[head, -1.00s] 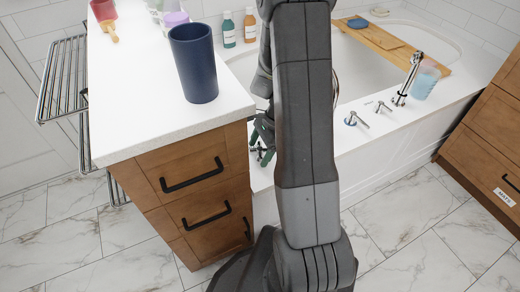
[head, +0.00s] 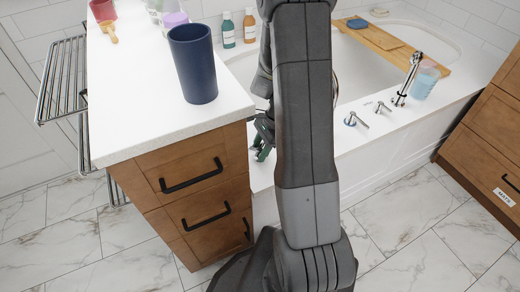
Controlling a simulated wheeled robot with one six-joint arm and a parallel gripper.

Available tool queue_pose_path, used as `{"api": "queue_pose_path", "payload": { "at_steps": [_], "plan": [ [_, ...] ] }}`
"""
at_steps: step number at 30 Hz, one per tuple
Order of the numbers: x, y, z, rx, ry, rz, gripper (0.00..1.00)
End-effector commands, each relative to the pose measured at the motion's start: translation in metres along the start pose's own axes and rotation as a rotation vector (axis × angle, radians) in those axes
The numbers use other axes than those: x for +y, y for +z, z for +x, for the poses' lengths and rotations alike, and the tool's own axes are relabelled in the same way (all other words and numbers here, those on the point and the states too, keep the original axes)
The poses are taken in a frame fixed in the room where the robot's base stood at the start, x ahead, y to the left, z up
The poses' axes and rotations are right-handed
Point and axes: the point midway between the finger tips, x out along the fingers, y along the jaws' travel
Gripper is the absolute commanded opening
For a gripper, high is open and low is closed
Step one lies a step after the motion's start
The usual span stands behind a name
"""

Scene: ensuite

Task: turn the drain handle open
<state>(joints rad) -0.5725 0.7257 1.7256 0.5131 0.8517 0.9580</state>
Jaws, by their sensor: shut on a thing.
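My gripper (head: 262,148) shows in the head view just left of my arm, beside the right side of the wooden cabinet, low over the near white ledge of the bathtub (head: 345,76). Only part of its dark green fingers shows; my arm hides the rest. The gripper is shut on the drain handle at the ledge. The handle itself is covered by the fingers, so its angle cannot be told.
The wooden cabinet (head: 200,183) with a white top stands close on the left, bearing a dark blue cup (head: 193,63). Tub taps (head: 380,107) and a chrome spout (head: 408,78) stand on the ledge to the right. A wooden bath tray (head: 390,45) spans the tub.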

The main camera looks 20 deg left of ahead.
Motion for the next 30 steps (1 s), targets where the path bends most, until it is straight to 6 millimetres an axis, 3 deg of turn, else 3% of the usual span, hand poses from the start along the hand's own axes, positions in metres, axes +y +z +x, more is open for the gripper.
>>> {"api": "queue_pose_path", "payload": {
  "at_steps": [21, 22, 24, 27, 30],
  "plan": [
    [0.0011, 0.0037, 0.0001, -0.008, 0.005, 0.002, 0.15],
    [0.0011, 0.0037, 0.0001, -0.008, 0.005, 0.002, 0.42],
    [0.0012, 0.0037, 0.0002, -0.008, 0.005, 0.002, 0.56],
    [0.0012, 0.0031, 0.0002, -0.007, 0.005, 0.001, 0.75],
    [0.0012, 0.0025, 0.0003, -0.006, 0.005, 0.001, 0.76]
  ]
}}
